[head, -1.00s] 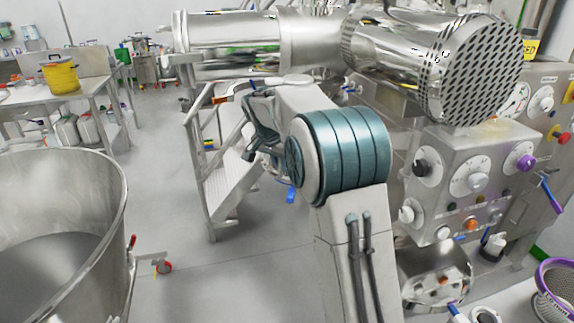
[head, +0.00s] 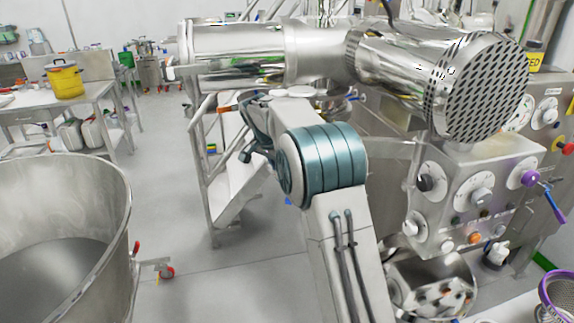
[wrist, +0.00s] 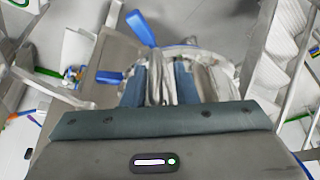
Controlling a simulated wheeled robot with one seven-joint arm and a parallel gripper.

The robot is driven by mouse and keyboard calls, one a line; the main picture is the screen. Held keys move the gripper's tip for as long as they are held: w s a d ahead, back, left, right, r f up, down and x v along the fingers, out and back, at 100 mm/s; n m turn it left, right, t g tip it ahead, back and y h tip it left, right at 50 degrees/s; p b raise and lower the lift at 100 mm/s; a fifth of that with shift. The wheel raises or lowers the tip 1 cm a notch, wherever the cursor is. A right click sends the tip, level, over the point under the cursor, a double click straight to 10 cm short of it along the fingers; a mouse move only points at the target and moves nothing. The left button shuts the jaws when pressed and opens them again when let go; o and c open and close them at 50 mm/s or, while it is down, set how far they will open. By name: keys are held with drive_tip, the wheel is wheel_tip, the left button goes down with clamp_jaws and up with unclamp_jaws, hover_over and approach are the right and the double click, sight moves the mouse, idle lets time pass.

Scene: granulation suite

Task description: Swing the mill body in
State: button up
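A large polished steel assembly of horizontal cylinders (head: 395,68) spans the top of the head view and ends in a perforated round face (head: 487,90) on the right. I take it for the mill body, but no label shows this. My gripper (head: 250,135) is below its left part, in front of the steel steps, partly hidden by my arm. In the wrist view my gripper's teal fingers (wrist: 159,82) stand apart. Pale metal shows between them; no grip on it is visible. Two blue paddle-like handles (wrist: 141,28) (wrist: 108,77) show ahead and to the left.
A steel bowl (head: 95,180) with a red-wheeled caster stands at the left. Metal steps (head: 235,195) are behind my gripper. A control panel (head: 470,200) with knobs is on the right. A table with a yellow pot (head: 65,80) stands far left. Floor between bowl and steps is clear.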

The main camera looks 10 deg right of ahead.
drive_tip(key=shift+a, duration=0.15)
drive_tip(key=shift+d, duration=0.2)
drive_tip(key=shift+a+r+b, duration=0.15)
drive_tip(key=shift+r+b, duration=0.05)
drive_tip(key=shift+b, duration=0.1)
drive_tip(key=s+a+b, duration=0.1)
drive_tip(key=s+a, duration=0.1)
drive_tip(key=a, duration=0.1)
drive_tip(key=s+a+b, duration=0.2)
drive_tip(key=s+a, duration=0.1)
drive_tip(key=s+a+b, duration=0.1)
drive_tip(key=s+a, duration=0.2)
drive_tip(key=shift+s+r, duration=0.2)
drive_tip(key=shift+r, duration=0.15)
